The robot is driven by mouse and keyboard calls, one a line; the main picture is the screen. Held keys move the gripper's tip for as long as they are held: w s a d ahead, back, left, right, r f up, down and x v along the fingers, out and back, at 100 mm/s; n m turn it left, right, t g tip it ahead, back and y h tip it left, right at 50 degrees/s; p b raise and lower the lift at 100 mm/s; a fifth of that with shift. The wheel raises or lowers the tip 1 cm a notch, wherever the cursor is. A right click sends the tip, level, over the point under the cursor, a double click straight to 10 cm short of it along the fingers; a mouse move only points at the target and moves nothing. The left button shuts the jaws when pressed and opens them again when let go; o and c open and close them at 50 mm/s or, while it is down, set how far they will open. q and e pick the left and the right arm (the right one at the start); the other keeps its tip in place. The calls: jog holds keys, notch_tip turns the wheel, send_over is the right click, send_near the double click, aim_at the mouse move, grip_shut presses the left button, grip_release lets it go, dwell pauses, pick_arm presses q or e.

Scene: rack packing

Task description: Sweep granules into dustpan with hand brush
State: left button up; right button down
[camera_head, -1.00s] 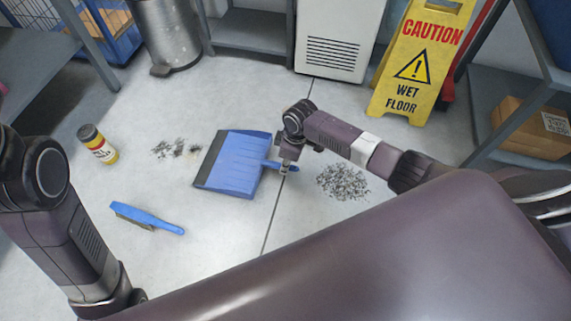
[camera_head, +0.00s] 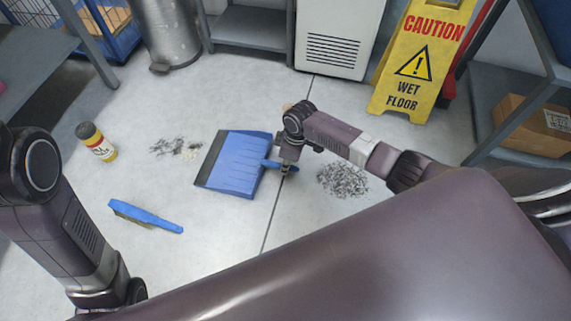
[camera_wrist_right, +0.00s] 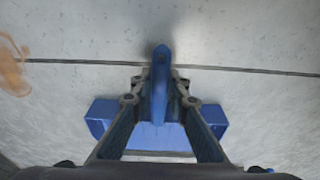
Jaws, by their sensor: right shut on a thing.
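The blue dustpan (camera_head: 230,168) lies on the floor in the middle of the head view, its dark lip to the left and its handle to the right. My right gripper (camera_head: 287,170) is shut on the dustpan handle, which shows between the fingers in the right wrist view (camera_wrist_right: 160,85). The blue hand brush (camera_head: 146,215) lies at the lower left, bristles partly hidden beneath it. Dark granules (camera_head: 168,147) are scattered left of the dustpan. A denser grey granule pile (camera_head: 342,180) lies right of the handle. My left arm is at the left; its gripper is out of view.
A metal bin (camera_head: 167,32), a white cabinet (camera_head: 337,35) and a yellow caution sign (camera_head: 418,62) stand at the back. A shelf with a cardboard box (camera_head: 535,125) is at the right. Floor around the brush is clear.

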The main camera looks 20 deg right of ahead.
jog(key=shift+f, duration=0.15)
jog(key=c, duration=1.8)
grip_release()
notch_tip(320, 180, up, 12)
jog(key=s+d, duration=0.1)
jog(key=shift+d, duration=0.2)
